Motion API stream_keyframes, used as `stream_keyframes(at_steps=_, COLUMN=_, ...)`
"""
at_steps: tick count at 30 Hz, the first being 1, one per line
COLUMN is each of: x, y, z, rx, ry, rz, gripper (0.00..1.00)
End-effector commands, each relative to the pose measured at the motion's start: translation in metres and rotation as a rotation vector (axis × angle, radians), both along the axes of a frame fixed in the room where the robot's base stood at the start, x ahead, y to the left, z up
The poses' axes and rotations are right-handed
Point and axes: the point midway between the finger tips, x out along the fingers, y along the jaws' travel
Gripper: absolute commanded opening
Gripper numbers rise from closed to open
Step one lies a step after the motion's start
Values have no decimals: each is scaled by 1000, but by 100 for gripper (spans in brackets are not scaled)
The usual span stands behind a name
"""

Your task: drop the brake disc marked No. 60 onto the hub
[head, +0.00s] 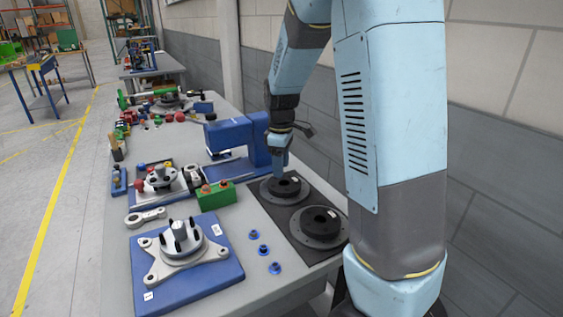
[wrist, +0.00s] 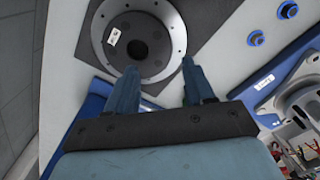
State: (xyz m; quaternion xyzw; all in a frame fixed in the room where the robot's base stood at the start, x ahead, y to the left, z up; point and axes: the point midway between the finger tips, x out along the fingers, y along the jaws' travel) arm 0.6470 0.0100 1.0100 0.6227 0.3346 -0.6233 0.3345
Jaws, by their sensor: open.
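Two brake discs with black centres and grey rims lie on a dark mat: the far disc (head: 284,187) and the near disc (head: 319,223). Each has a small white label, too small to read. My gripper (head: 281,162) is above the far disc, pointing down. In the wrist view a disc (wrist: 150,40) with an unreadable label lies ahead of my open, empty gripper (wrist: 158,76); its fingers are apart at the disc's lower edge, and contact cannot be told. The hub (head: 180,240) with upright studs stands on a blue plate (head: 215,278) at the front left.
Several blue nuts (head: 263,250) lie between the plate and the mat (head: 300,256). A green block (head: 216,194) and a blue press-like fixture (head: 228,137) stand left of the far disc. A wall runs along the right.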

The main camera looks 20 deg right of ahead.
Motion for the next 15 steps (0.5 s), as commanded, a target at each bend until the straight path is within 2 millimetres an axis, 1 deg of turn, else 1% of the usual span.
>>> stream_keyframes(at_steps=15, x=-1, y=-1, z=-49, rx=0, ry=2, rz=-4, gripper=53)
